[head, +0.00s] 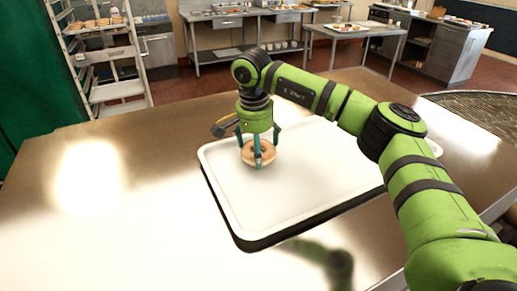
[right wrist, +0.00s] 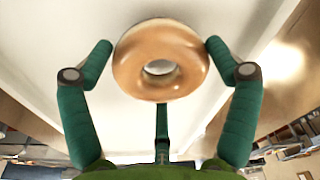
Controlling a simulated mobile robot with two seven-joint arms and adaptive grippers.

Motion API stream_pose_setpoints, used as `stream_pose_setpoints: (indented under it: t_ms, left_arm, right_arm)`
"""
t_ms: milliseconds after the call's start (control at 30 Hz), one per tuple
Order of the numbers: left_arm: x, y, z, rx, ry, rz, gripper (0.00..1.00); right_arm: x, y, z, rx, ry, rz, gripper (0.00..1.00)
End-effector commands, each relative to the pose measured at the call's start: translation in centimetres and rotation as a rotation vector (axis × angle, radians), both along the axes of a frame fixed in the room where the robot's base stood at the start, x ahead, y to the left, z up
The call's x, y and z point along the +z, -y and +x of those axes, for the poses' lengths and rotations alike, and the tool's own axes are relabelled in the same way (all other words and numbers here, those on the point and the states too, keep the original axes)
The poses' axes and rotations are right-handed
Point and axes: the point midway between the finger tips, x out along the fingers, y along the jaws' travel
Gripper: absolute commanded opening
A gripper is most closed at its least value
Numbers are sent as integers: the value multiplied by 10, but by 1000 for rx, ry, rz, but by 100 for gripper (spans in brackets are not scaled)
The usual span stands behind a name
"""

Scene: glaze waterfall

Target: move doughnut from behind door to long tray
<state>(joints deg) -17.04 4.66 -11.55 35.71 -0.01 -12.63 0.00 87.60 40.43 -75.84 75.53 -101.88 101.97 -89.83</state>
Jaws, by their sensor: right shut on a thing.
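A glazed ring doughnut (head: 258,153) is over the left part of a long white tray (head: 290,195) with a dark underside. My right gripper (head: 258,150) points down at it, with its fingers around the doughnut. In the right wrist view the doughnut (right wrist: 160,60) shows its hole and sits between the fingertips (right wrist: 158,62), with the white tray behind it. My right gripper is shut on the doughnut. I cannot tell whether the doughnut touches the tray. My left gripper is not in view.
The tray lies on a shiny metal table (head: 110,190) with clear room to its left. A rack with trays (head: 105,55) stands at the back left beside a green surface (head: 30,70). Metal worktables (head: 245,35) are farther back. A dark grate (head: 480,115) is at the right.

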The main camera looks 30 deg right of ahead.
Motion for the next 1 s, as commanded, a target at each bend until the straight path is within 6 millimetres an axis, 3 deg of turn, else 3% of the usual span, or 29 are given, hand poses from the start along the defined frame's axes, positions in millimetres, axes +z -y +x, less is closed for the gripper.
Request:
stream_pose_setpoints:
  t_ms: [100, 367, 400, 433, 833, 1000]
  left_arm:
    - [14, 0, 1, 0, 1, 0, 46]
    - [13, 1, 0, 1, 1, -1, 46]
    - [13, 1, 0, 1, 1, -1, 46]
    - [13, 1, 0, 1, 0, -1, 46]
    - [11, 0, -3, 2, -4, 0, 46]
    - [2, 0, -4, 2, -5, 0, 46]
  right_arm:
    - [-14, 1, -1, -1, -3, -2, 56]
    - [-22, 0, 0, -1, 0, -1, 56]
    - [-22, 0, 0, -1, 0, -1, 96]
    - [-22, 0, 0, -1, 0, -1, 100]
    - [-19, 0, 0, -2, 2, 0, 100]
    - [0, -3, 0, -1, 7, 1, 100]
